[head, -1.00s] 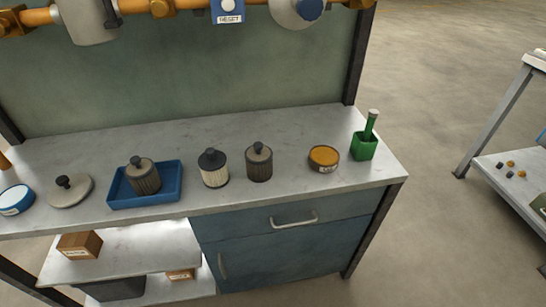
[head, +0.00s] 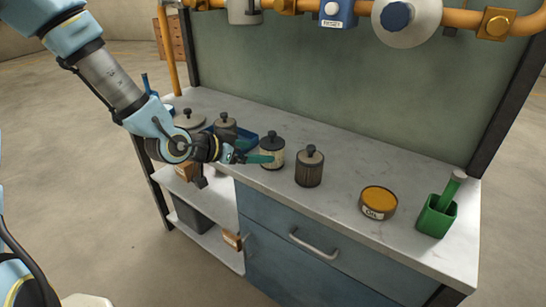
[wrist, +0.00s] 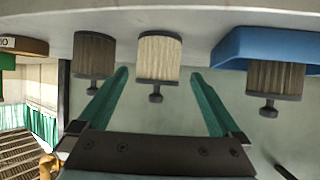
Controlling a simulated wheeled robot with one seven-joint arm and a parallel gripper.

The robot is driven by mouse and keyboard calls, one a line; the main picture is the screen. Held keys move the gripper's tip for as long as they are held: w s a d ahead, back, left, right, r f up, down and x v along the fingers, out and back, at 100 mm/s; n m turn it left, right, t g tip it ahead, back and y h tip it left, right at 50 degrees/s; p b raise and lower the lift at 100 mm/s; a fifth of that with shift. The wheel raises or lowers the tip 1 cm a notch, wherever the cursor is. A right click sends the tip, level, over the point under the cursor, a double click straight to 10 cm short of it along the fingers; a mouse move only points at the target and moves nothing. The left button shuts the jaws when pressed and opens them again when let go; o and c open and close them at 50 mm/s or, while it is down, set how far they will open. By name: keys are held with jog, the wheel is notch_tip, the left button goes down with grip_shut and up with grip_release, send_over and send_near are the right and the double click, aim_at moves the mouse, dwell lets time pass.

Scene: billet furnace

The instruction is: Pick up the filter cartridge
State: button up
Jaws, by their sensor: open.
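A cream pleated filter cartridge (head: 272,155) with a black knobbed cap stands upright on the bench. A darker, brownish cartridge (head: 309,168) stands to its right, and another dark one (head: 225,126) stands in the blue tray (head: 244,139). My gripper (head: 262,158) is level in front of the cream cartridge, its teal fingers partly overlapping it in the head view. In the wrist view, which is upside down, my open fingers (wrist: 160,76) point toward the cream cartridge (wrist: 160,57), which appears centred between them. The jaws are empty; whether they touch it, I cannot tell.
An orange-topped oil tin (head: 378,202) and a green holder (head: 436,216) with a green handled tool stand at the right. A round grey lid (head: 188,119) lies beyond the tray. A pipe (head: 455,18) with fittings runs above the back panel. Bare bench (head: 345,186) lies between cartridge and tin.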

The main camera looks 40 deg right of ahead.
aim_at(262, 152)
jog(key=x, duration=0.5)
jog(key=p+x, duration=0.1)
jog(key=x, duration=0.4)
jog(key=shift+d+r+p, duration=0.1)
jog(key=shift+d+p, duration=0.1)
jog(key=shift+p, duration=0.1)
jog(key=c, duration=1.2)
jog(key=shift+r, duration=0.1)
jog(key=shift+c, duration=0.2)
